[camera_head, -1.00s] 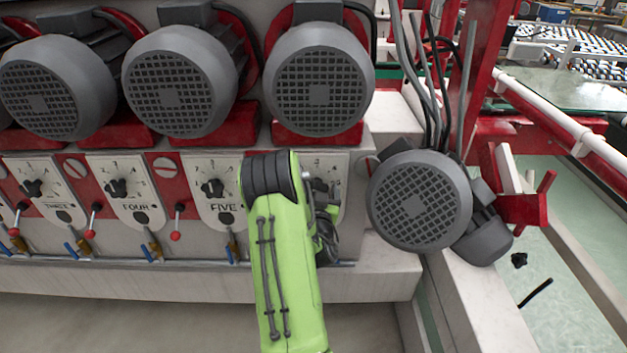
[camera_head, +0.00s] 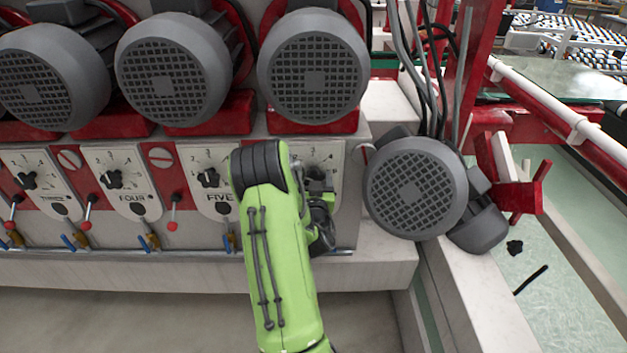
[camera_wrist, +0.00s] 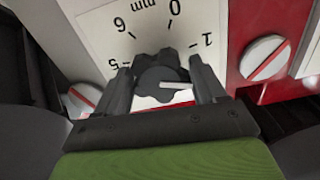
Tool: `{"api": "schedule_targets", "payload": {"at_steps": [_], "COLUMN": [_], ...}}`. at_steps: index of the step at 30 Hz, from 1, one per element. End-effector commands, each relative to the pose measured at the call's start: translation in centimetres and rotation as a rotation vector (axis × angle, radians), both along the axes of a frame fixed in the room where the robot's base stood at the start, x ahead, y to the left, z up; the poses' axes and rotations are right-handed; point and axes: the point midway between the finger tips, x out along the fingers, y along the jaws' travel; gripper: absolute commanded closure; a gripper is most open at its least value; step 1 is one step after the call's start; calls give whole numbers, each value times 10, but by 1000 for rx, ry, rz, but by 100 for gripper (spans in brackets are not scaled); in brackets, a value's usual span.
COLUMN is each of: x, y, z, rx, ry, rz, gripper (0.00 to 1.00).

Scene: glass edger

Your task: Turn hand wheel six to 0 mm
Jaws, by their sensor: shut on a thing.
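Hand wheel six is a dark lobed knob (camera_wrist: 160,84) with a white pointer line, in front of a white dial plate (camera_wrist: 95,28) marked in mm. In the wrist view the dial appears upside down, with 5, 6, 0 and 1 visible. The pointer line points right, below the 1 and away from the 0. My gripper (camera_wrist: 163,76) has one finger on each side of the knob and is shut on it. In the head view, the knob and gripper are partly hidden behind my green arm, at the dial right of FIVE.
The dial plate marked FIVE (camera_head: 222,205) and the one marked FOUR (camera_head: 125,188) lie to the left. Grey motors (camera_head: 313,75) overhang the panel. Another motor (camera_head: 415,190) stands close on the right. A pale ledge (camera_head: 200,278) runs below the panel.

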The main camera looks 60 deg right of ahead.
Motion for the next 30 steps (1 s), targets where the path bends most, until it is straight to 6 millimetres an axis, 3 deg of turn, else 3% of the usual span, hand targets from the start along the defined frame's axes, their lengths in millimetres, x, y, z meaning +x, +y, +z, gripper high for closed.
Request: {"api": "schedule_targets", "payload": {"at_steps": [30], "x": [4], "y": [1], "z": [3], "rx": [-442], "ry": [834], "rz": [4], "gripper": [61]}}
